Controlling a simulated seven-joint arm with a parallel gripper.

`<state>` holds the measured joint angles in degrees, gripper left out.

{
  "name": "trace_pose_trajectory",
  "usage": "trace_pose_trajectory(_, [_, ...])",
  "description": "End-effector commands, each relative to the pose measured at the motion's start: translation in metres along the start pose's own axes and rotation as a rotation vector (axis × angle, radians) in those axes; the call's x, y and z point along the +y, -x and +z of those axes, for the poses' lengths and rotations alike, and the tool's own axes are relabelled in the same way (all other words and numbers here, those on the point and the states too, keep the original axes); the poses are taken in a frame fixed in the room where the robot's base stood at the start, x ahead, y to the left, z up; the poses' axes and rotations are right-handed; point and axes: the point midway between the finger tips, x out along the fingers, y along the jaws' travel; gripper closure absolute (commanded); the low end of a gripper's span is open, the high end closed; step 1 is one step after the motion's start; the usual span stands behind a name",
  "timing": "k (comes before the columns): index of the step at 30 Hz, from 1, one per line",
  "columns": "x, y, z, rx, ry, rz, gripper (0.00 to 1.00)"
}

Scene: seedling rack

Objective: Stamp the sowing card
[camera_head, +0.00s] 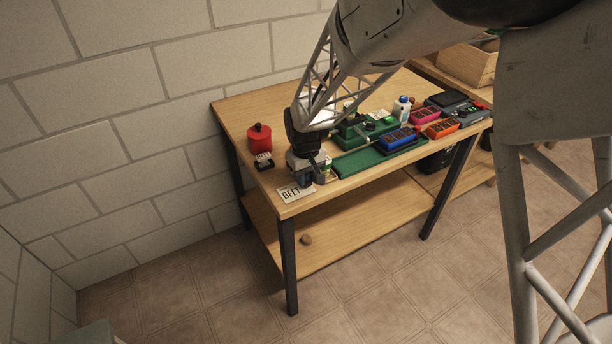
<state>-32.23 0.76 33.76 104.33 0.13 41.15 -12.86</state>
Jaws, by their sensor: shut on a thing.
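The sowing card (291,195), a small pale card lettered "BEET", lies at the near left corner of the wooden table. My gripper (309,182) points down just behind and right of the card's lettering, partly over it. It is shut on a small dark thing, which looks like the stamp and is mostly hidden by the fingers. I cannot tell whether it touches the card. A small black item with a pale top (264,161), possibly the ink pad, lies left of my gripper.
A red container (259,137) with a black top stands behind the black item. Right of my gripper are a green mat (353,162), a blue tray (398,139), a pink tray (425,117), an orange tray (442,129) and a white bottle (402,107). The table's front edge is close to the card.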

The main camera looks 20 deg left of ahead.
Motion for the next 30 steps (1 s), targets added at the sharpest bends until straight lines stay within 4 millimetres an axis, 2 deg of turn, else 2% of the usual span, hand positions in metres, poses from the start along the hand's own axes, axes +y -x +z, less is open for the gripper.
trace_pose_trajectory(30, [0.0, -0.0072, -0.0001, 0.0, 0.0, 0.0, 0.87])
